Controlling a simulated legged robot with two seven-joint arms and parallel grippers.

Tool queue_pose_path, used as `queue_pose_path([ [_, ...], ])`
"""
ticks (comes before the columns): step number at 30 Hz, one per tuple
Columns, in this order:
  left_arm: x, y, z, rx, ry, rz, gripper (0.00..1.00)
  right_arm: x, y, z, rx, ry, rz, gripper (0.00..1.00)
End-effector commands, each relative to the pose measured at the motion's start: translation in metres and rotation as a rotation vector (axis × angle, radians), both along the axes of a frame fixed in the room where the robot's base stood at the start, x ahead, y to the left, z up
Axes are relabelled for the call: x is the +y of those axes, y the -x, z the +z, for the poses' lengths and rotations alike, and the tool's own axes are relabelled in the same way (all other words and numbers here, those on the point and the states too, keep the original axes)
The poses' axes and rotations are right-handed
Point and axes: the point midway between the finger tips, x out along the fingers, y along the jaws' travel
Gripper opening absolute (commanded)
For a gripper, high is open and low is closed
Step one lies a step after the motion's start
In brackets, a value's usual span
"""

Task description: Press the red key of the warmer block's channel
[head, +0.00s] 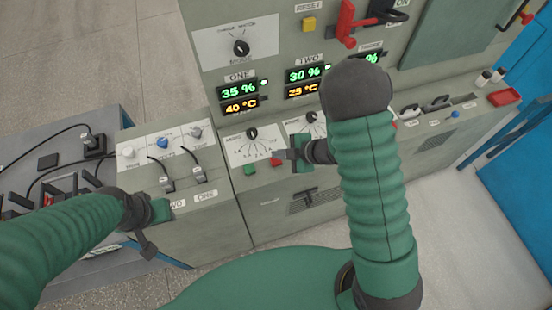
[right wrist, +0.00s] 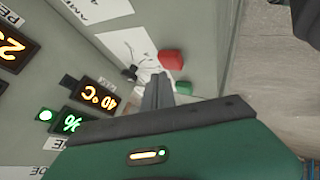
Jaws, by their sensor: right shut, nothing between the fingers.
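In the head view, channel ONE's display (head: 239,98) reads 35 % and 40 °C; channel TWO's (head: 303,83) reads 30 % and 25 °C. A third display (head: 371,59) is mostly hidden by my right arm. Below ONE are a dial, a green key (head: 250,169) and a red key (head: 277,161). My right gripper (head: 280,155) is shut and empty, fingertips close by the red key. The right wrist view shows the red key (right wrist: 171,60) just past the fingertips (right wrist: 157,76), and the green key (right wrist: 182,88); contact is unclear. My left gripper (head: 150,244) is at lower left, its jaws unclear.
A side box (head: 180,145) with knobs and plugged cables stands left of the console, near my left gripper. A red lever (head: 347,22) and a yellow reset button (head: 308,24) are above.

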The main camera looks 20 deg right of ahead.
Motion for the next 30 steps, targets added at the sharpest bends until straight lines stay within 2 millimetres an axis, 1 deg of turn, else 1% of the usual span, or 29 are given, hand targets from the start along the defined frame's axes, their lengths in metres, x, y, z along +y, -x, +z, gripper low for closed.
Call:
queue_pose_path([
  [20, 0.0, 0.0, -0.0001, 0.0, 0.0, 0.0, 0.36, 0.0001, 0.0, -0.0001, 0.0, 0.0, 0.0, 0.0],
  [27, 0.0, 0.0, -0.0052, 0.0, 0.0, 0.0, 0.36, 0.0004, 0.001, -0.0076, 0.0, -0.001, -0.001, 0.0],
  [30, 0.0, -0.0001, -0.0046, 0.0, 0.0, 0.0, 0.36, 0.0005, 0.0011, -0.0072, 0.0, 0.0, 0.0, 0.0],
])
